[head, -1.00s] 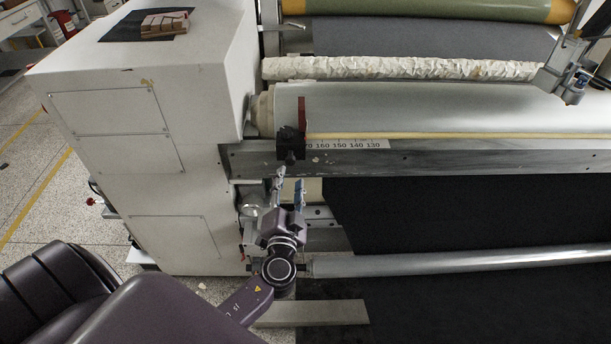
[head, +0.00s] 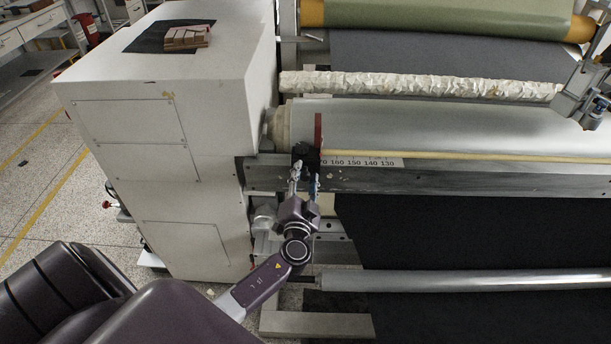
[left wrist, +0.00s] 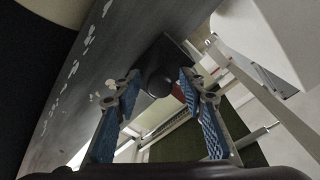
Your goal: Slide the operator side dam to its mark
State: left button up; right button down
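The operator side dam shows in the head view as an upright red plate (head: 318,130) with a black clamp block (head: 305,154) at the left end of the roller's front rail. A printed number scale (head: 362,162) runs along the rail to its right. My left gripper (head: 305,184) is just below and in front of the block. In the left wrist view my left gripper (left wrist: 158,88) is open, its blue-padded fingers on either side of a round black knob (left wrist: 158,80). A visible gap separates the fingers from the knob. My right gripper is out of view.
A large white machine housing (head: 180,110) stands left of the rail, with small brown blocks (head: 186,38) on top. The silver roller (head: 430,125) lies behind the rail. A metal bracket (head: 578,98) stands at the far right. The rail right of the block looks clear.

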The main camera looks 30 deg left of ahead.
pick_arm(q)
jog(key=c, duration=0.5)
grip_shut()
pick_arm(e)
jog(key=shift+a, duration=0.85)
